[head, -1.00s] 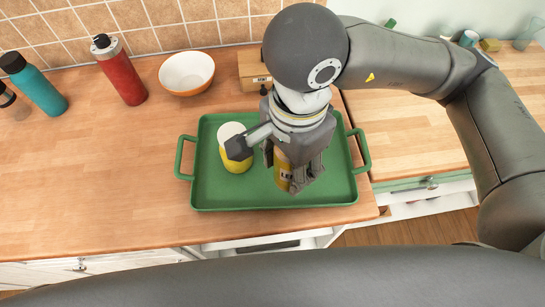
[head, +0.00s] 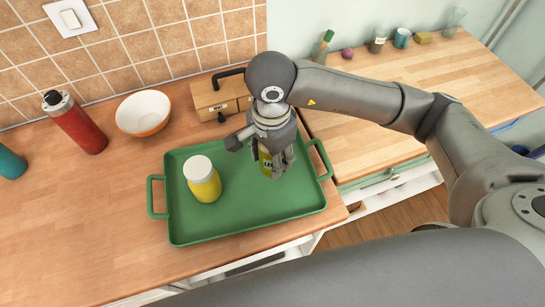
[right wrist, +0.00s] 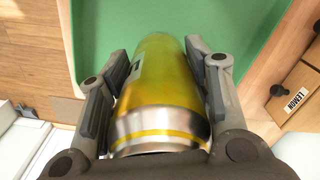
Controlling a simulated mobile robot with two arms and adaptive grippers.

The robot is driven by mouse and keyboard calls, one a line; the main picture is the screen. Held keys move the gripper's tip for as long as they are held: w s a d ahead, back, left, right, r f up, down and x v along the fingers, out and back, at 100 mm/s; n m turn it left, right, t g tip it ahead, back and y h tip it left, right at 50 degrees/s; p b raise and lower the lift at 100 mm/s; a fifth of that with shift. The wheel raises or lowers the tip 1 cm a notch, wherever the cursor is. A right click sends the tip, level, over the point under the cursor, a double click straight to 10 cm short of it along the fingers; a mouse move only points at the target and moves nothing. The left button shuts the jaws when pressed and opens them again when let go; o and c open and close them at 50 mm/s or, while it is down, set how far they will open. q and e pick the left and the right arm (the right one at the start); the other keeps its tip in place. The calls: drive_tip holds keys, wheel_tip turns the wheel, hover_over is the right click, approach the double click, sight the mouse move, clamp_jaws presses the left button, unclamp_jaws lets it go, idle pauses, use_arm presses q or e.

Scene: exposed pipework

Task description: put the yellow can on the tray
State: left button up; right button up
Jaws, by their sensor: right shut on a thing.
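The yellow can (head: 265,163) is between the fingers of my right gripper (head: 270,166), over the back right part of the green tray (head: 240,225). In the right wrist view the can (right wrist: 160,90) is yellow with a silver rim, and both fingers press along its sides. The green tray (right wrist: 110,30) lies beyond it. My fingers hide part of the can in the head view, and I cannot tell if its far end touches the tray. My left gripper is not in view.
A yellow jar with a white lid (head: 203,180) stands on the tray's left half. Behind the tray are a white-and-orange bowl (head: 143,112) and a wooden box (head: 215,97). A red bottle (head: 75,122) stands farther left.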

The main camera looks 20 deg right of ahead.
drive_tip(key=shift+w+d+f, duration=0.3)
drive_tip(key=shift+w+f, duration=0.1)
drive_tip(key=shift+f, duration=0.1)
wheel_tip(320, 180, down, 3)
drive_tip(key=shift+w+p, duration=0.15)
drive_tip(key=shift+p, duration=1)
drive_tip(key=shift+f, duration=0.25)
drive_tip(key=shift+f+b, duration=0.2)
drive_tip(key=shift+b, duration=0.15)
drive_tip(key=o, duration=1.3)
drive_tip(key=shift+r, duration=0.15)
